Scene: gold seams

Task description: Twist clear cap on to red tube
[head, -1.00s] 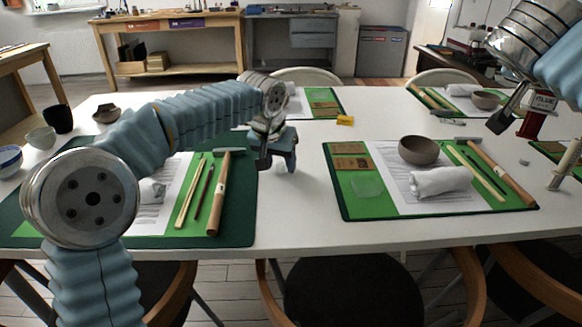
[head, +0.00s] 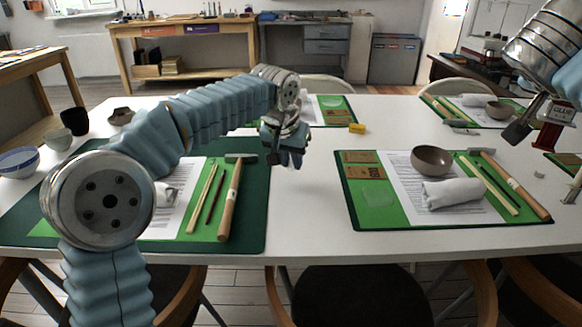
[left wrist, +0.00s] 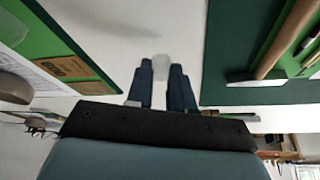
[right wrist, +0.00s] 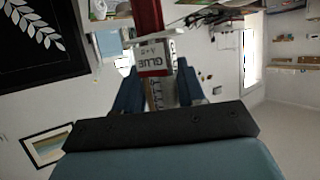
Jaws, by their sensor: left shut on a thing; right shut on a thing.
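The red tube (right wrist: 152,58) has a white label reading GLUE and sits between my right gripper's fingers (right wrist: 160,85) in the right wrist view. It also shows at the right of the head view (head: 553,124). My right gripper is shut on it, raised above the table. My left gripper (head: 287,160) is over the table between the two front mats, fingers downward. In the left wrist view a small translucent piece, which looks like the clear cap (left wrist: 161,66), sits between its fingertips. The cap cannot be made out in the head view. Cap and tube are far apart.
The white table (head: 310,215) has a clear strip between two green mats. The right mat (head: 385,222) holds a brown bowl (head: 431,160), a rolled white cloth (head: 458,193) and wooden tools. A yellow block (head: 357,128) lies behind. Chairs stand at the front edge.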

